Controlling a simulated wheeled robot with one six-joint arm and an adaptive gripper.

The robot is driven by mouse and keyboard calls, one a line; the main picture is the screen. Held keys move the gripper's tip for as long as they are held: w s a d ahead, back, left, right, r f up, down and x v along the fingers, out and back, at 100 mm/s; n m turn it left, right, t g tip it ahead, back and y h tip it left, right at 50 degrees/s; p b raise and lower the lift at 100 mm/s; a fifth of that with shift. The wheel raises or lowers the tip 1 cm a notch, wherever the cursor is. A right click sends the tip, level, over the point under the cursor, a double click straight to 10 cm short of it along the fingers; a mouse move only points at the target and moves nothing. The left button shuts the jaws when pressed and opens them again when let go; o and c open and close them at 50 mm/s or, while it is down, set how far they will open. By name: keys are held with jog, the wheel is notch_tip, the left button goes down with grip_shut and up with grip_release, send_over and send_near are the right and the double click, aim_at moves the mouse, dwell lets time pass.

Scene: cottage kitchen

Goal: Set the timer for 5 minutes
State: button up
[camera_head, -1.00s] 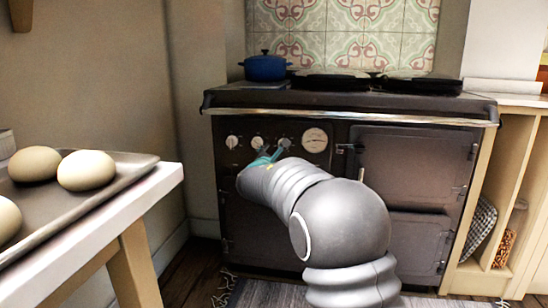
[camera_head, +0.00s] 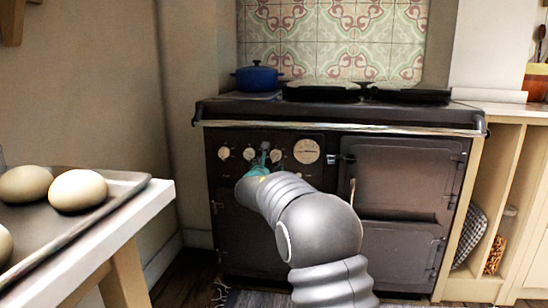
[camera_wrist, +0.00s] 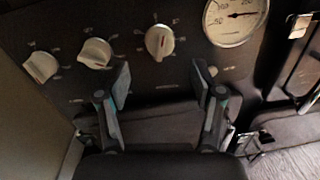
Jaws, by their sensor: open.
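The dark range stove's panel carries three pale knobs: a left knob (camera_wrist: 40,67), a middle knob (camera_wrist: 95,53) and a right knob (camera_wrist: 159,42). They also show in the head view as the left (camera_head: 224,153), middle (camera_head: 249,153) and right knob (camera_head: 276,155). Small marks surround each knob, too blurred to read, so I cannot tell which is the timer. My gripper (camera_wrist: 161,82) is open and empty. In the wrist view its fingers are spread below the right knob, roughly either side of it. In the head view it (camera_head: 263,158) is by the middle and right knobs.
A round dial gauge (camera_wrist: 235,20) sits right of the knobs. The stove (camera_head: 400,180) has a rail (camera_head: 350,128) above the panel and doors to the right. A blue pot (camera_head: 257,78) stands on top. A table with a tray (camera_head: 120,190) of buns is at left.

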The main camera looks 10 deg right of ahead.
aim_at(274, 157)
jog(key=p+x, duration=0.1)
jog(key=x, duration=0.6)
jog(key=shift+w+d, duration=0.1)
jog(key=shift+w, duration=0.15)
jog(key=c, duration=1.1)
jog(key=shift+c, duration=0.2)
